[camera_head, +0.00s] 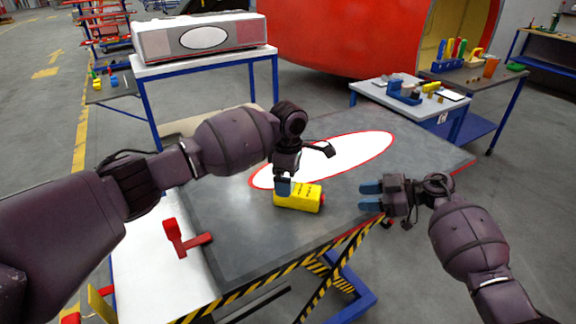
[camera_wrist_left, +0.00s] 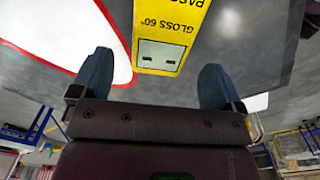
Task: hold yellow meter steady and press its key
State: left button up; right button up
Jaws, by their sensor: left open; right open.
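The yellow meter (camera_head: 300,199) lies on the dark grey table top, just below the white oval with a red rim. A small red part shows at its right end. My left gripper (camera_head: 284,186) points down at the meter's left end. In the left wrist view the meter (camera_wrist_left: 165,32), marked "GLOSS 60°", shows between and beyond the open fingers (camera_wrist_left: 155,72); I see no finger gripping it. My right gripper (camera_head: 365,196) is open and empty, to the right of the meter, fingers pointing left towards its red end, with a gap between. The key cannot be made out clearly.
A red-handled tool (camera_head: 186,238) lies at the table's left side, on the white strip. The white oval (camera_head: 350,157) is flat on the table. Striped edging (camera_head: 270,283) runs along the front. A side table (camera_head: 415,108) with blue tools stands at the back right.

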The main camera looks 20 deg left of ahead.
pick_arm(q)
jog(key=shift+f, duration=2.9)
jog(key=shift+c, duration=0.2)
jog(key=c, duration=1.2)
pick_arm(e)
jog(key=shift+r, duration=0.2)
pick_arm(q)
jog(key=shift+f, duration=0.1)
pick_arm(e)
grip_shut()
pick_arm(q)
jog(key=shift+s, duration=0.1)
